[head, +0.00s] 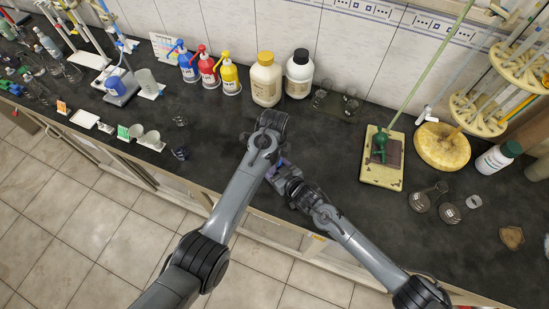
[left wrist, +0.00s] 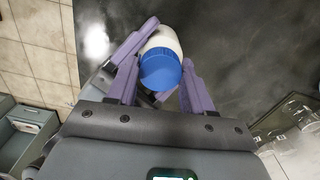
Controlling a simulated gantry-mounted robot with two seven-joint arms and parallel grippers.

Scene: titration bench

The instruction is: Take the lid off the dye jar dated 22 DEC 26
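In the left wrist view a white jar (left wrist: 165,40) with a blue lid (left wrist: 160,72) shows near the top middle, its lid towards the camera. No date on it can be read. The purple fingers of my left gripper (left wrist: 161,80) stand on both sides of the lid. Whether they press on it is unclear. In the head view the left gripper's fingertips and the jar are hidden behind my arms. My right gripper (head: 274,168) is close to the left one near the bench's front edge. What lies between its fingers cannot be made out.
Blue (head: 188,66), red (head: 208,70) and yellow (head: 229,77) bottles stand at the back beside two large bottles (head: 266,80). Small cups (head: 150,139) stand at left.

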